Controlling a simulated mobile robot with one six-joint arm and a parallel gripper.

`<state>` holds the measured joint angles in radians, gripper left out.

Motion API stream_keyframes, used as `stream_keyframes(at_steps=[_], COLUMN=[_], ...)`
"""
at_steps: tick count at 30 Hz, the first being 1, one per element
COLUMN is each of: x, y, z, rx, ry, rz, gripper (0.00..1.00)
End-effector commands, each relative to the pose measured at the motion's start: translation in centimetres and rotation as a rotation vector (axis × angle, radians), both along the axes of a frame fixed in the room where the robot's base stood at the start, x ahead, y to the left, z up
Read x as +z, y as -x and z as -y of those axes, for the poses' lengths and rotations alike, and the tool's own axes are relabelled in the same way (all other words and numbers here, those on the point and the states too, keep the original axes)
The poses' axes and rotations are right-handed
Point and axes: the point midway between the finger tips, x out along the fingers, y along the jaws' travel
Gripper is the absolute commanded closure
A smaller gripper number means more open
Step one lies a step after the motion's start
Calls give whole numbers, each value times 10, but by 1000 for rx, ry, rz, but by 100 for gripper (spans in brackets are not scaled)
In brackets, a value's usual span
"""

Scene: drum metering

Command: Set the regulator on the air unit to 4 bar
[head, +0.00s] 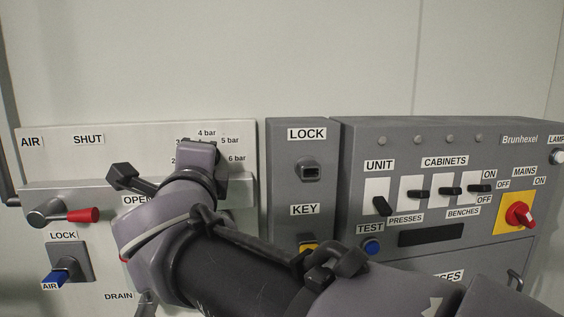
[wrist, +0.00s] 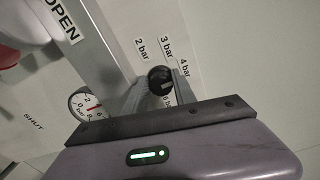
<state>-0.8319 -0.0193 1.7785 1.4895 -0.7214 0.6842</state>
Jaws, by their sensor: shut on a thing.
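The regulator knob (wrist: 160,78) is a small round black knob on the air unit (head: 60,155), in the middle of the wrist view. Labels for 2, 3 and 4 bar fan out around it. My gripper (wrist: 157,92) is shut on the knob, with a finger at either side. A pale mark shows on the knob's face, but I cannot tell which label it points to. In the head view my wrist and gripper cover the knob; the 4 bar, 5 bar and 6 bar labels show around them. A round gauge (wrist: 88,103) with a red needle sits left of the knob; its reading is too small to tell.
On the air unit are a red-tipped lever (head: 82,215) and a blue lock handle (head: 60,273). Right of my arm stand a grey lock and key box (head: 310,240) and a grey switch panel (head: 440,137) with a red mains switch (head: 519,214).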

Motion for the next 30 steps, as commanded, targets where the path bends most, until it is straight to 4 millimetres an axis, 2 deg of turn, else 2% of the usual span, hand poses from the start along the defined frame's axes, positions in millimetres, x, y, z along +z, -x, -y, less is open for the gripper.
stream_keyframes(at_steps=[11,12,15,30], x=[4,4,3,-1], y=[0,0,0,0], z=[0,0,0,0], rx=[-1,-1,-1,0], ry=[-5,-5,-4,-3], rz=[5,5,4,-2], gripper=[100,64,47,47])
